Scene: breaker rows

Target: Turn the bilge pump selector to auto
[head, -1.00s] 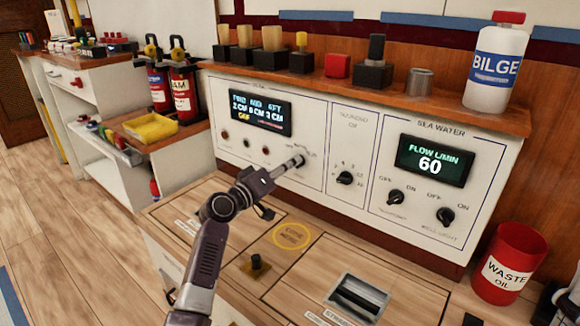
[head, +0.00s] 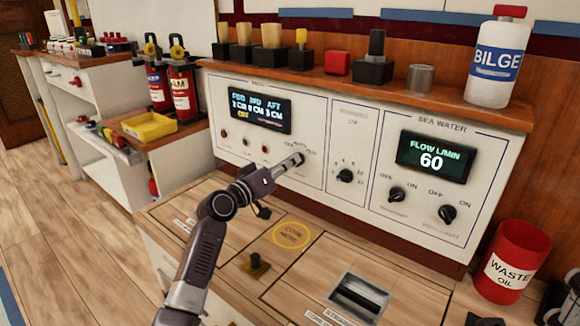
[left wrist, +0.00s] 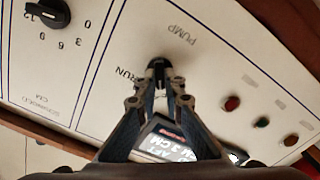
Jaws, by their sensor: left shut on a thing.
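The bilge pump selector is a small black knob (left wrist: 157,66) on the white bilge panel (head: 308,178). In the left wrist view it sits between my left gripper's fingertips (left wrist: 158,80), with the words PUMP and RUN beside it. In the head view my left gripper (head: 299,160) reaches the panel from the lower left, shut on the knob, and hides it. The bilge display (head: 260,109) above left shows FWD, MID, AFT levels in blue and a small yellow word that looks like OFF. The knob's exact pointing is hard to read. My right gripper is out of view.
Small round lamps or buttons (left wrist: 232,103) lie beside the selector. A sounding knob (head: 345,175) and two sea water knobs (head: 446,213) are to the right. A wooden shelf (head: 330,84) with a bilge bottle (head: 495,62) runs above. A red waste oil bin (head: 512,262) stands at right.

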